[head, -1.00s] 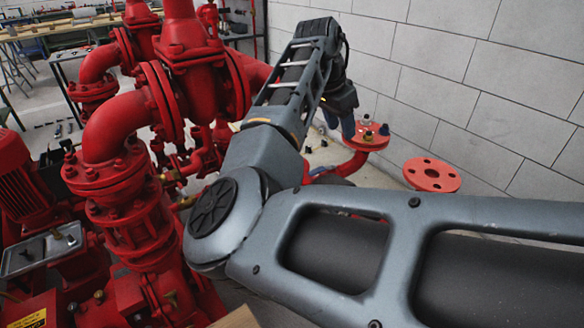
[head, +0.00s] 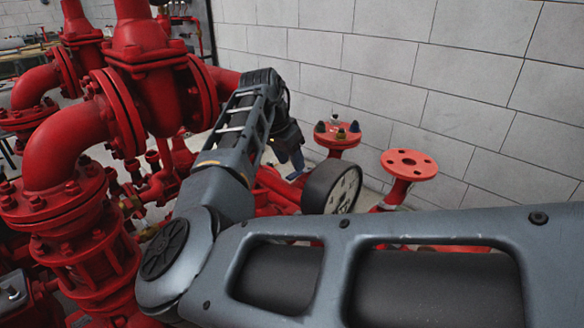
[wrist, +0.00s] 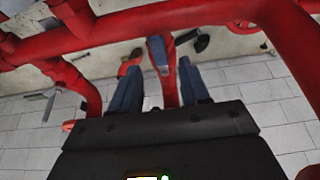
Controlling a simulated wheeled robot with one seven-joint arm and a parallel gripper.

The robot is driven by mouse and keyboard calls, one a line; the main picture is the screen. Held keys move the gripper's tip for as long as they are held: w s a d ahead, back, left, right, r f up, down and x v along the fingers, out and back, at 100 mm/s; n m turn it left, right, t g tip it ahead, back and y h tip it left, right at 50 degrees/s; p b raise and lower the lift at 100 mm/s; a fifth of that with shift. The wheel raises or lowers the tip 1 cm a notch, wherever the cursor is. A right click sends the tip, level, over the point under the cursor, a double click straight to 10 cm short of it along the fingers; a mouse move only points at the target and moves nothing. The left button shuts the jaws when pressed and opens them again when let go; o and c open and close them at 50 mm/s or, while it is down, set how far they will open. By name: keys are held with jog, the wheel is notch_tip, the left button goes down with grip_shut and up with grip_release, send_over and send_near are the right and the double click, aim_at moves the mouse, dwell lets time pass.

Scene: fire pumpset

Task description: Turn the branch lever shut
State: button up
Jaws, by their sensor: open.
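In the wrist view, a short blue-grey bar (wrist: 158,50), which looks like the branch lever, stands in front of a red pipe. My gripper (wrist: 160,68) is open, with one dark blue finger on each side of the bar's line. The bar's lower end shows between the fingertips, and no contact is visible. In the head view my gripper (head: 296,158) points down among the red pipes behind my arm. I cannot make out the lever there.
A black-rimmed gauge (head: 332,187) and two red flanges, one with bolts (head: 338,137) and one bare (head: 408,163), stand to the right of my gripper. Large red pump piping (head: 70,145) fills the left. A grey block wall (head: 430,75) closes the back.

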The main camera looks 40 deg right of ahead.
aim_at(294, 175)
jog(key=shift+x, duration=1.7)
grip_shut()
jog(key=shift+r, duration=0.1)
